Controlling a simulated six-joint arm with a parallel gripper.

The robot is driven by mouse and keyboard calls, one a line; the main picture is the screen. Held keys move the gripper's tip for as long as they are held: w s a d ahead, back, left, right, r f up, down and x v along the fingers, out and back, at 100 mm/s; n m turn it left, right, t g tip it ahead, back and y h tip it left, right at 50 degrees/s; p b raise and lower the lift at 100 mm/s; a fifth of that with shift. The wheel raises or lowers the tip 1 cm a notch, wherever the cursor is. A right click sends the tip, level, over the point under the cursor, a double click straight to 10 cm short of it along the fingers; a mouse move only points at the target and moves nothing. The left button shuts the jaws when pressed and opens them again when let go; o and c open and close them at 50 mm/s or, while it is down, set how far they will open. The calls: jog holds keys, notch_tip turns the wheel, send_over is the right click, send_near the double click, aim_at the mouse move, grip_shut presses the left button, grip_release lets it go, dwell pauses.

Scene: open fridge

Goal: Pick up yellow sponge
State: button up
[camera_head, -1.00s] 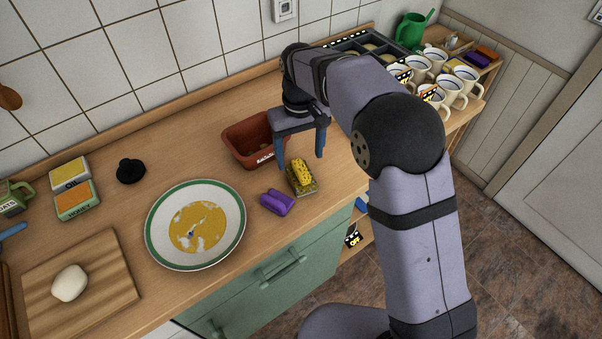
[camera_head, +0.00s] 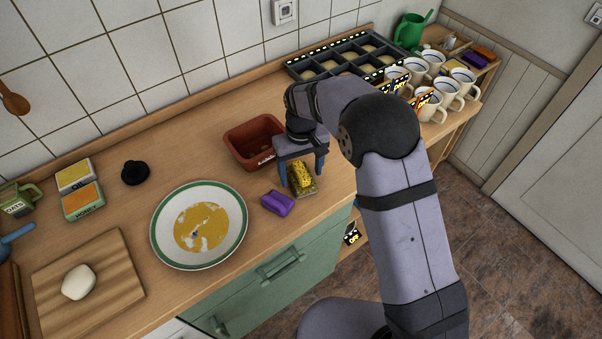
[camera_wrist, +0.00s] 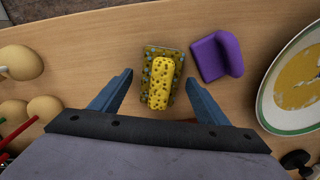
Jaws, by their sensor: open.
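The yellow sponge (camera_head: 301,175) lies on a patterned, mottled pad (camera_head: 305,191) on the wooden counter. In the wrist view the sponge (camera_wrist: 161,83) is upright in the picture, on top of the pad (camera_wrist: 177,58), ahead of and between my fingers. My gripper (camera_head: 302,181) is open and empty, with one finger on each side of the sponge in the head view. It also shows in the wrist view (camera_wrist: 162,88), its fingers spread wide and apart from the sponge. Whether the fingertips touch the counter cannot be told.
A purple object (camera_head: 278,203) lies close beside the sponge, near the counter's front edge. A reddish-brown container (camera_head: 253,143) stands behind my gripper. A green-rimmed plate (camera_head: 239,237) is to the left. A dark compartment tray (camera_head: 292,69) and several mugs (camera_head: 434,60) are at the back right.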

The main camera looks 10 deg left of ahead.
aim_at(301, 170)
jog(key=shift+f, duration=0.3)
jog(key=c, duration=1.1)
jog(key=shift+c, duration=0.2)
notch_tip(301, 170, up, 10)
jog(key=b, duration=0.3)
